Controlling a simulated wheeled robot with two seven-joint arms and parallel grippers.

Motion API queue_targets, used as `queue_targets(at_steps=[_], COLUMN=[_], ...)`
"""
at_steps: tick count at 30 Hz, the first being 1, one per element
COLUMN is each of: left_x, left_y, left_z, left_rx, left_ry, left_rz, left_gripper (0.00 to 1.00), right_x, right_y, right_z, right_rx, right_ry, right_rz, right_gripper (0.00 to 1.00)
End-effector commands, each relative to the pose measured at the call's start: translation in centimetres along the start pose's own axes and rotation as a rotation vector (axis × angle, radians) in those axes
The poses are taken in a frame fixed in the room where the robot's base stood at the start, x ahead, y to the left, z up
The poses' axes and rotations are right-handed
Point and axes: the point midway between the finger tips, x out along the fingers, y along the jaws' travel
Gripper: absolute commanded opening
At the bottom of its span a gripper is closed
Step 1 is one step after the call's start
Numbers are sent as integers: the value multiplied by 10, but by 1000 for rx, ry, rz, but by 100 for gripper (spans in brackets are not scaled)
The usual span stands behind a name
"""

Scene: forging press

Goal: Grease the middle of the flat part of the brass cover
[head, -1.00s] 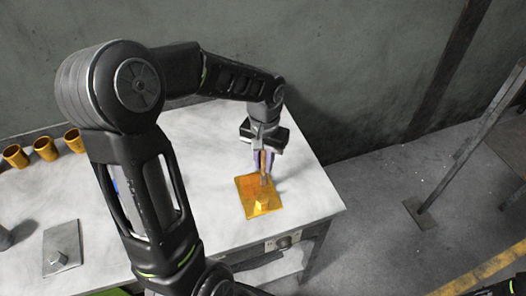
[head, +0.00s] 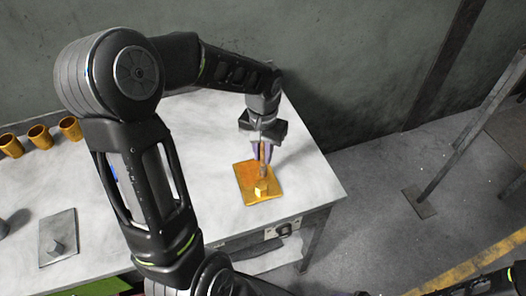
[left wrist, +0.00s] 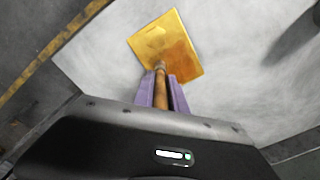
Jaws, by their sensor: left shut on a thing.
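The brass cover (head: 248,178) is a flat golden plate with a small raised block, lying near the right front edge of the table. It also shows in the left wrist view (left wrist: 178,42). My left gripper (head: 262,152) is above the cover, its purple fingers shut on a brown stick-like tool (head: 263,160). In the left wrist view the tool (left wrist: 161,88) overlaps the cover's near edge. My right gripper does not show.
A grey plate with a raised knob (head: 57,228) lies at the left front of the pale table (head: 310,180). Several golden cups (head: 40,136) stand at the back left. The table around the cover is clear. A metal post (head: 450,150) stands on the floor at right.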

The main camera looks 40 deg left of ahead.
Motion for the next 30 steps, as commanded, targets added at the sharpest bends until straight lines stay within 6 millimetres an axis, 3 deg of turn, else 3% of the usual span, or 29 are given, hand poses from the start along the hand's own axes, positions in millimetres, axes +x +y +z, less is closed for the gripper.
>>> queue_targets(at_steps=[30], left_x=[6], left_y=[0], left_z=[0], left_rx=[0], left_ry=[0], left_rz=[0], left_gripper=[0], right_x=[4], right_y=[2], right_z=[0], right_rx=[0], right_ry=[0], right_rz=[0], right_gripper=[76])
